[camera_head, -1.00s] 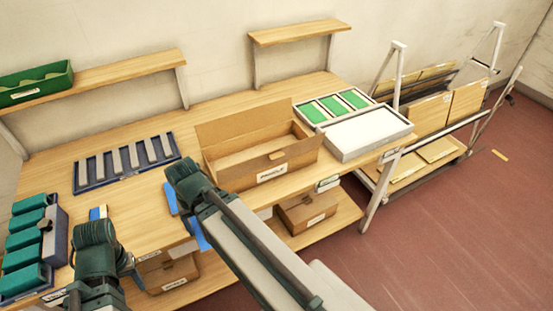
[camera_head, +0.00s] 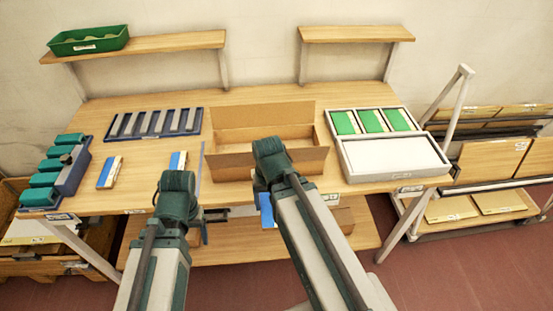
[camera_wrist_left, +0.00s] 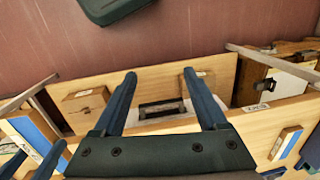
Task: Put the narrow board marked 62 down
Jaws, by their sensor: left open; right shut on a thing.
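My right gripper (camera_head: 265,188) is in front of the open cardboard box, by the table's front edge. It is shut on a narrow board (camera_head: 266,211) with a blue face, mostly hidden behind my arm. In the left wrist view this board (camera_wrist_left: 36,136) shows at the lower left, blue with a pale labelled strip; its number is too small to read surely. My left gripper (camera_wrist_left: 160,76) is open and empty, over the table's front edge. Two similar blue and wood boards, one at left (camera_head: 110,172) and one behind my left wrist (camera_head: 178,161), lie on the table.
On the table (camera_head: 140,190) stand a blue slotted rack (camera_head: 152,122), the cardboard box (camera_head: 262,118), a white tray (camera_head: 394,158) with green pads, and green blocks in a blue holder (camera_head: 78,170). Boxes lie on the shelf below. A board cart (camera_head: 490,185) stands at right.

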